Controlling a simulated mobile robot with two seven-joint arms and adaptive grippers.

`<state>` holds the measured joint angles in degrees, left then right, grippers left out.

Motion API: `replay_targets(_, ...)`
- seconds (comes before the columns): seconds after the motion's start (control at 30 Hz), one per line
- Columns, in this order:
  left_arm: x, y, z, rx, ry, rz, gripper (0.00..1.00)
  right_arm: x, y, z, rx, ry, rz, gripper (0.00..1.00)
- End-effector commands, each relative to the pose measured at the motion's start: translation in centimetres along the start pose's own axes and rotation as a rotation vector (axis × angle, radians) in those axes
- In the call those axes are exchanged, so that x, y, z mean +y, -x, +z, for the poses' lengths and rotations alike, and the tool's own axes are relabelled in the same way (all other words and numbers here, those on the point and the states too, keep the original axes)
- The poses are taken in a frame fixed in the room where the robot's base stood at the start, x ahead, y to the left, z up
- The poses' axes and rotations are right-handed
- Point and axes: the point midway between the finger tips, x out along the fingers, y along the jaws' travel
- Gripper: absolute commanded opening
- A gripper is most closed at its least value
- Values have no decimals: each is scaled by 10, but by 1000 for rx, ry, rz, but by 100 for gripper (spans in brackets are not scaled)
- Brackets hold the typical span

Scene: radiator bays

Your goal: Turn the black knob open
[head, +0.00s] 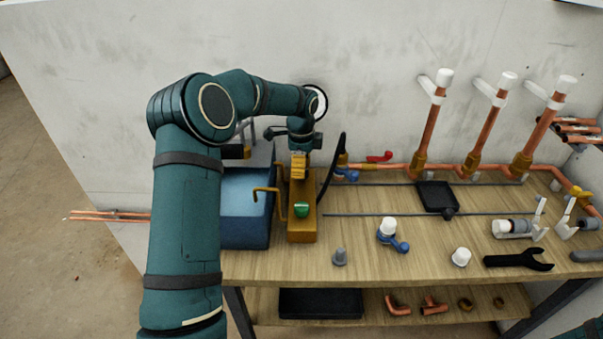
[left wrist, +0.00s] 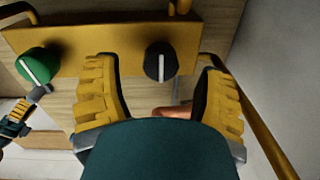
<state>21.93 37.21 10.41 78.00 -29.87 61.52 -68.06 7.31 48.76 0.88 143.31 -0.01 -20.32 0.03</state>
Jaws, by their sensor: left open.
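A brass-coloured block (head: 301,232) stands on the bench beside a blue box, with a green knob (head: 301,210) on its near part. My left gripper (head: 299,168) is over the far part of the block and hides the black knob in the head view. In the left wrist view the black knob (left wrist: 161,62) shows between the open, spread fingers of my left gripper (left wrist: 158,82), with a gap on each side. Its white line runs nearly straight up and down. The green knob (left wrist: 38,65) has a slanted line. My right gripper (left wrist: 17,118) shows partly at the left edge.
The blue box (head: 246,205) stands left of the block. A bent yellow handle (head: 266,190) rises beside it. Copper pipes (head: 431,125) with white caps line the wall. A black wrench (head: 519,260) and loose fittings lie to the right.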

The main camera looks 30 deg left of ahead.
Motion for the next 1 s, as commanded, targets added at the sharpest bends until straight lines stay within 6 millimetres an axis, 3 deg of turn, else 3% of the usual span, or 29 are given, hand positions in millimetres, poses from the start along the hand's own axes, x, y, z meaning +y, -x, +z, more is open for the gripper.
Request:
replay_targets(0.2,0,-26,0,0,-1,1,70,2,-7,-1,4,1,0,65)
replay_targets(0.57,0,-30,0,0,-1,-1,70,2,-7,-1,4,1,0,65)
replay_targets(0.77,0,-30,0,0,-1,0,5,2,-7,-1,4,1,0,65)
replay_targets(0.8,0,-30,0,0,-1,0,1,2,-7,-1,4,1,0,65)
replay_targets(1.0,0,-30,0,-1,6,0,0,2,-6,-1,4,1,0,65)
